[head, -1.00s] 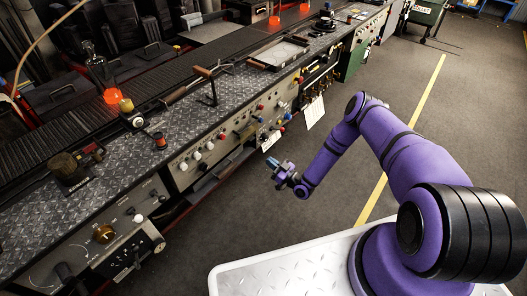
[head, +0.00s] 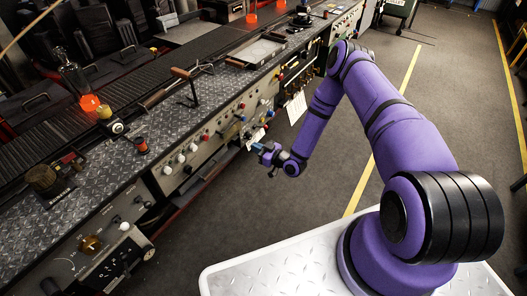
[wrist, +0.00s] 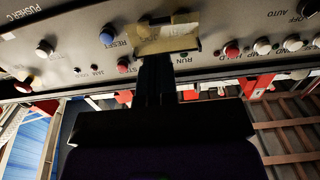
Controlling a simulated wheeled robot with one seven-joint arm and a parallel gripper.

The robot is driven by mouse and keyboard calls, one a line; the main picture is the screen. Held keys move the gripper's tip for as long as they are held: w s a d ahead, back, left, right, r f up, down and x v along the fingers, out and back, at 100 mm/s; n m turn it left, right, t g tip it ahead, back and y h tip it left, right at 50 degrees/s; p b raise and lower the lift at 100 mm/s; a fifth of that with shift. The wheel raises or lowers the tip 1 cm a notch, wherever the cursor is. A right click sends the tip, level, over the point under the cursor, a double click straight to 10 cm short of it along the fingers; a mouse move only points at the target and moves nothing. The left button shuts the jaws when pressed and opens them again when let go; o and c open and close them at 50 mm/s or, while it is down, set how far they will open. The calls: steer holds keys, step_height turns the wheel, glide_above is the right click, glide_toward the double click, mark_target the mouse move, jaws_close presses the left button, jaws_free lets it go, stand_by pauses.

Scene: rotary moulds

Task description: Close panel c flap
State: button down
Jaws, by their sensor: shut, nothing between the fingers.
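The panel lettered PUSHER C (wrist: 60,50) fills the top of the wrist view, with buttons and knobs. A tan, worn plate (wrist: 167,40), which looks like the flap, stands out from this panel near the top middle. My gripper (wrist: 157,62) is shut and empty, with its dark fingers pointing up at the plate's lower edge. Whether they touch it I cannot tell. In the head view, my gripper (head: 261,149) is close to the front of the console, just below a small pale plate (head: 256,136). The flap's hinge and exact angle are unclear.
Coloured buttons and knobs, such as a red one (wrist: 231,48) and a blue one (wrist: 107,36), surround the plate. White tags (head: 296,106) hang farther along the console. The dark floor (head: 240,220) beside the console is clear.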

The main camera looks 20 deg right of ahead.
mark_target(234, 133)
steer(key=x, duration=0.7)
steer(key=shift+w+a, duration=0.2)
steer(key=shift+w, duration=0.1)
